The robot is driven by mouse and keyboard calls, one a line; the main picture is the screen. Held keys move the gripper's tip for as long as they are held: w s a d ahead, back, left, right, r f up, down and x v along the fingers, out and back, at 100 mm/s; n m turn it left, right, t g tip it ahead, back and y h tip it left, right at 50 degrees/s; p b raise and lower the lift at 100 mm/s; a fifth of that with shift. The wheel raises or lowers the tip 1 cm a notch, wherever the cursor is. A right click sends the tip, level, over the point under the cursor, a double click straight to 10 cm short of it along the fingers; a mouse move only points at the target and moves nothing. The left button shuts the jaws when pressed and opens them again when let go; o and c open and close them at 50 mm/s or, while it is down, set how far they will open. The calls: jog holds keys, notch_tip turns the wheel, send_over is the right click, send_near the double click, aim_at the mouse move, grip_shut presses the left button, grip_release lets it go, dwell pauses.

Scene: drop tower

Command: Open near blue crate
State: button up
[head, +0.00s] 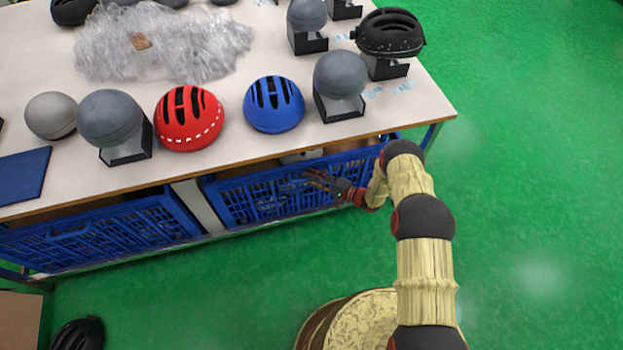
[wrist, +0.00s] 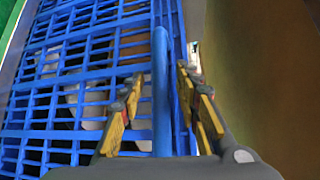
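The near blue crate (head: 262,200) is a slatted plastic crate under the table, at the right end in the head view. Its lattice wall also fills the left half of the wrist view (wrist: 70,60). My gripper (head: 322,181) is at the crate's upper right part. In the wrist view my gripper (wrist: 158,90) has its yellow fingers apart, one on each side of a blue bar (wrist: 160,95) at the crate's edge. Gaps show between the bar and both fingers. Pale shapes show through the lattice; I cannot tell what they are.
A second blue crate (head: 100,235) is to the left, past a pale table leg (head: 198,205). The tabletop (head: 225,160) above holds a red helmet (head: 188,118), a blue helmet (head: 273,104) and grey head forms. The green floor at right is clear.

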jog(key=shift+c, duration=0.4)
jog(key=c, duration=0.7)
grip_shut()
